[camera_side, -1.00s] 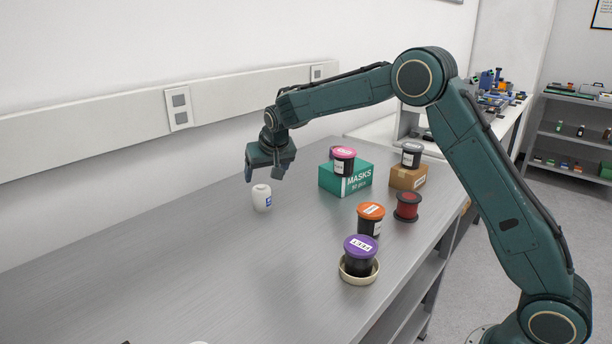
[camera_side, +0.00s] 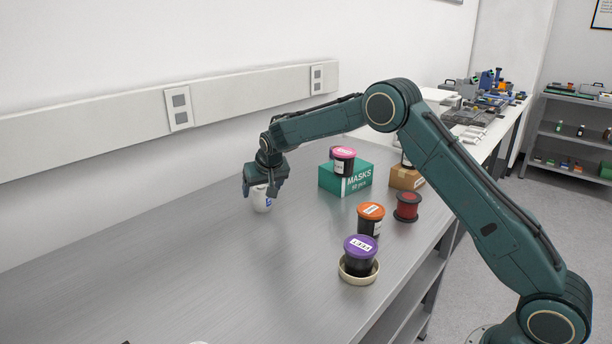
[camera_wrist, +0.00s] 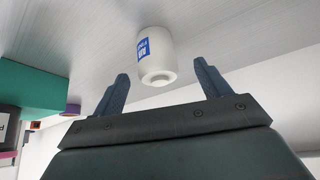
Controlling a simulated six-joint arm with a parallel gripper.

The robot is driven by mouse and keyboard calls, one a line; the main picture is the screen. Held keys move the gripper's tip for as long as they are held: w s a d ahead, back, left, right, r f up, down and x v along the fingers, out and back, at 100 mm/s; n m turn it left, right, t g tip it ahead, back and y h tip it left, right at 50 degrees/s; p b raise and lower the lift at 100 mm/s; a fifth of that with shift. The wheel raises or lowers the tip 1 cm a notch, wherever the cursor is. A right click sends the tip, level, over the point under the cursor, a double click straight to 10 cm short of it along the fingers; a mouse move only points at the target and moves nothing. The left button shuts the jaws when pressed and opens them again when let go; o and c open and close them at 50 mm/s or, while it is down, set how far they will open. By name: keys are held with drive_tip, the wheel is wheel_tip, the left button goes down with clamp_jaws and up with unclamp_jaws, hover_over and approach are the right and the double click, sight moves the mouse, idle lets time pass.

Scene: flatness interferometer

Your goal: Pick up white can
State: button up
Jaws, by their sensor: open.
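The white can (camera_side: 262,202) stands upright on the grey bench, with a blue label low on its side. My gripper (camera_side: 260,190) is open at the can's top, and its fingers hide part of the can in the side view. In the wrist view the white can (camera_wrist: 156,58) shows between and beyond the two open fingertips of my gripper (camera_wrist: 162,78). Whether a finger touches the can cannot be told.
A green masks box (camera_side: 346,180) with a pink-lidded jar (camera_side: 343,160) on it stands to the right. A brown carton (camera_side: 406,178), an orange-lidded jar (camera_side: 370,219), a red spool (camera_side: 407,207) and a purple-lidded jar (camera_side: 360,256) are farther right. The bench's left is largely clear.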

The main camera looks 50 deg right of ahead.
sight(263, 190)
drive_tip(key=shift+x, duration=2.6)
drive_tip(key=shift+d, duration=0.2)
drive_tip(key=shift+c, duration=0.5)
drive_tip(key=shift+r, duration=0.1)
drive_tip(key=c, duration=1)
